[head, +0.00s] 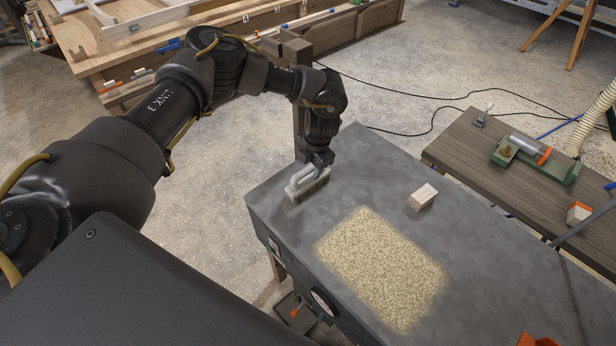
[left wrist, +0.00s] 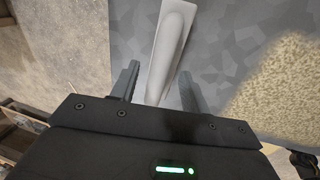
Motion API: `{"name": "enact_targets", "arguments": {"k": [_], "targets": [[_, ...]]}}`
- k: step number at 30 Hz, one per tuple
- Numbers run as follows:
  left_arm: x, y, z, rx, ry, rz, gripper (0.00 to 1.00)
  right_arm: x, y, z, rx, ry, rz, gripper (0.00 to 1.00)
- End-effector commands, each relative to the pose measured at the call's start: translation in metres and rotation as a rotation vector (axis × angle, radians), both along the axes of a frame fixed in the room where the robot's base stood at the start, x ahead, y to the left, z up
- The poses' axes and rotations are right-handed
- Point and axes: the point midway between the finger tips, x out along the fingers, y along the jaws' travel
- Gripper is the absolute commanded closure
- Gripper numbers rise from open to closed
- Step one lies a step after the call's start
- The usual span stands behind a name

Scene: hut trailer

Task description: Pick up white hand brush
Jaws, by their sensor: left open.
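The white hand brush (head: 307,183) lies on the grey-topped table (head: 375,175), near its left corner. My left gripper (head: 318,160) is right above it in the head view, pointing down. In the left wrist view, the brush (left wrist: 172,45) shows its white handle running up from between the two fingers of my left gripper (left wrist: 160,88). The fingers stand apart on either side of the brush, with a gap on each side. The bristles show dark under the brush in the head view. My right gripper is not in view.
A patch of sawdust-like grains (head: 383,265) covers part of the tabletop. A small wooden block (head: 422,197) lies behind it. A brown bench (head: 475,150) with a green tool (head: 540,160) stands at the right. Black cables (head: 440,108) lie on the floor.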

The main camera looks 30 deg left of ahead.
Motion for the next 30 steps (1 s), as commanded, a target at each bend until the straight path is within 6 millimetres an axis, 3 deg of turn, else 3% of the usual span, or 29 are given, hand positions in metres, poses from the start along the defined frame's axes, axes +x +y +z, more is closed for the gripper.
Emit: {"name": "enact_targets", "arguments": {"k": [1, 6, 14, 24, 30], "targets": [[0.000, 0.002, -0.003, 0.002, 0.002, 0.002, 0.54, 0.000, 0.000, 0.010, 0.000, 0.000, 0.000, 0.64], [0.002, 0.005, -0.023, 0.001, -0.001, 0.001, 0.54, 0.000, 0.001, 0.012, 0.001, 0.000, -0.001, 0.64], [0.002, 0.006, -0.027, 0.001, 0.000, 0.000, 0.54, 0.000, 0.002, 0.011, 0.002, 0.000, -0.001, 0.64], [0.002, 0.006, -0.027, 0.001, -0.001, 0.001, 0.97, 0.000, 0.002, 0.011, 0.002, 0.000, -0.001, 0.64], [0.003, 0.006, -0.026, 0.001, -0.001, 0.001, 1.00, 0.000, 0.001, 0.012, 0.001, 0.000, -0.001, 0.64]]}}
